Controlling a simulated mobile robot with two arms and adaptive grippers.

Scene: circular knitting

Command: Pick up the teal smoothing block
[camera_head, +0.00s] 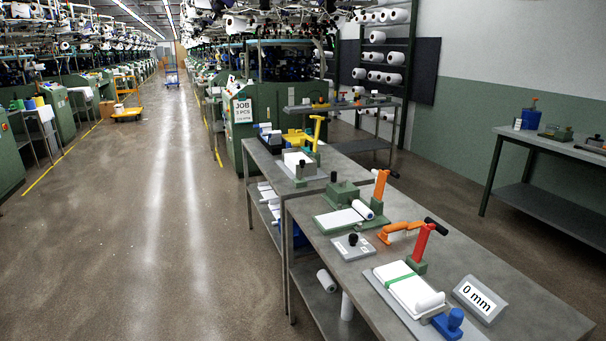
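No block that is clearly teal can be made out. On the bench (505,270), a dark green block (341,193) with a small black knob stands at the back of a green fixture plate (337,221). A blue block-like piece (448,323) with a rounded knob sits at the front end of a grey board, beside a white roll. A grey plate (354,247) with a black knob lies near the bench's left edge. I cannot tell which, if any, is the smoothing block. Neither gripper is in view.
An orange upright lever (380,186), an orange arm (400,231) and a red lever (422,241) rise from the bench. A "0 mm" sign (479,299) stands at the right. Another table (570,147) is far right. The left aisle floor (165,220) is clear.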

